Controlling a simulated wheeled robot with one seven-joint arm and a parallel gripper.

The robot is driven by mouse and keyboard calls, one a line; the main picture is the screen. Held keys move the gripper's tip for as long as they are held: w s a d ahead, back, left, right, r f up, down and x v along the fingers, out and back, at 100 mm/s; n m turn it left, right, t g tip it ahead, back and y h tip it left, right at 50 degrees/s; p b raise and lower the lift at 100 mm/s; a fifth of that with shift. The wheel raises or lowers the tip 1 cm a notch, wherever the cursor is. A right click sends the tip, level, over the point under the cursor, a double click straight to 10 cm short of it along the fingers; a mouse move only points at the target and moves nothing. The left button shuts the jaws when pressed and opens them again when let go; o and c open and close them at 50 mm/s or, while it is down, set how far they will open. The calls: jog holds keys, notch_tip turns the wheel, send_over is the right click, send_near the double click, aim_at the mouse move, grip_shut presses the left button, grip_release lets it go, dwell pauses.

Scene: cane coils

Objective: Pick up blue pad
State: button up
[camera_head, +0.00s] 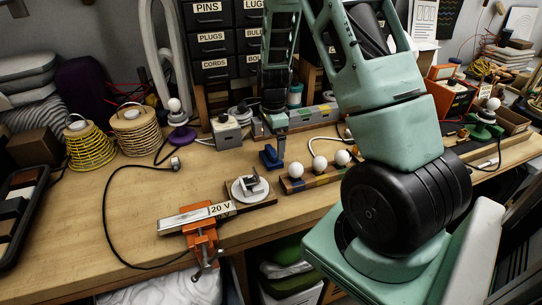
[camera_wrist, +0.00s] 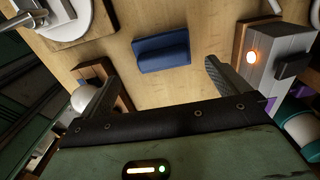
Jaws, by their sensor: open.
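The blue pad (camera_head: 270,158) lies on the wooden bench near its middle, between a round white plate and a long grey box. In the wrist view the blue pad (camera_wrist: 162,51) lies ahead of the fingertips and between their lines, with bare wood around it. My gripper (camera_head: 281,130) hangs just above and behind the pad in the head view, pointing down. In the wrist view my gripper (camera_wrist: 165,72) is open and empty, one finger at each side. The pad is apart from both fingers.
A wooden strip with white bulbs (camera_head: 319,164) stands right of the pad. A round white plate on a board (camera_head: 262,203) stands in front. A grey box (camera_wrist: 279,62) with a lit orange lamp is close to the right finger in the wrist view. Bench to the left is clearer.

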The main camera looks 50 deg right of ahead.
aim_at(271, 150)
jog(key=shift+w+a+f+p, duration=0.1)
jog(key=shift+f+p, duration=0.2)
jog(key=shift+f, duration=0.65)
jog(key=shift+w+d+f+p, duration=0.15)
jog(key=shift+f+p, duration=0.15)
jog(key=shift+f, duration=0.6)
jog(key=shift+w+a+f+p, duration=0.15)
jog(key=shift+f+p, duration=0.15)
jog(key=shift+f, duration=0.65)
jog(key=shift+s, duration=0.1)
jog(key=shift+c, duration=0.3)
jog(key=c, duration=1)
